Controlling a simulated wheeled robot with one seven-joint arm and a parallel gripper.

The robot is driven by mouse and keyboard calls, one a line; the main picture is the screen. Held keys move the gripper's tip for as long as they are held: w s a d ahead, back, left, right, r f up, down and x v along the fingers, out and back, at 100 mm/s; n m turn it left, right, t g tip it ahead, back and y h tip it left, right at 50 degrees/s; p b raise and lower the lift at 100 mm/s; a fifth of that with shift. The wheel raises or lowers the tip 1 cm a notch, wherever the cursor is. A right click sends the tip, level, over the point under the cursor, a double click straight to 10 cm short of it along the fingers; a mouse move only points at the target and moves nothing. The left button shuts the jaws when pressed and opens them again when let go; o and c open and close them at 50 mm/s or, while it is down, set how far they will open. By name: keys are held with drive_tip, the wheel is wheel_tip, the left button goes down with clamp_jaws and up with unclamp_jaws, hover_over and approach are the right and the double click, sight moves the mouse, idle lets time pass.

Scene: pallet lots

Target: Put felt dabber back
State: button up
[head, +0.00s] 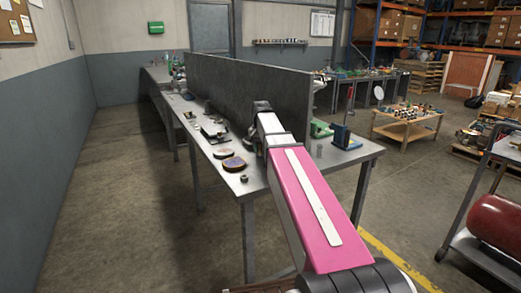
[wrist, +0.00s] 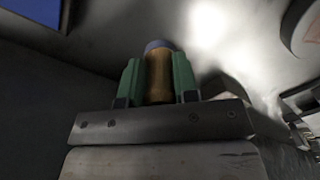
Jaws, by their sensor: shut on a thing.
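In the wrist view my gripper (wrist: 158,70) has two green fingers shut on the felt dabber (wrist: 158,82), a tan-brown cylinder with a grey-blue top. The dabber sits between the fingers, in line with them, and its far end shows against a pale grey surface. In the head view my pink and white arm reaches over the workbench (head: 262,184) close to the dark divider panel. There my fingers and the dabber are hidden behind the arm. I cannot make out a holder for the dabber.
The dark upright panel (head: 225,92) runs along the bench. Two round dark pieces (head: 233,164) and a small nut (head: 244,178) lie left of my arm. A blue stand (head: 344,137) and a green block (head: 320,129) are on the right. Open floor (head: 120,190) lies left.

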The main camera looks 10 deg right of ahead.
drive_tip(key=o, duration=0.9)
drive_tip(key=shift+f, duration=0.1)
drive_tip(key=shift+o, duration=0.2)
wheel_tip(320, 180, up, 12)
drive_tip(key=shift+r, duration=0.15)
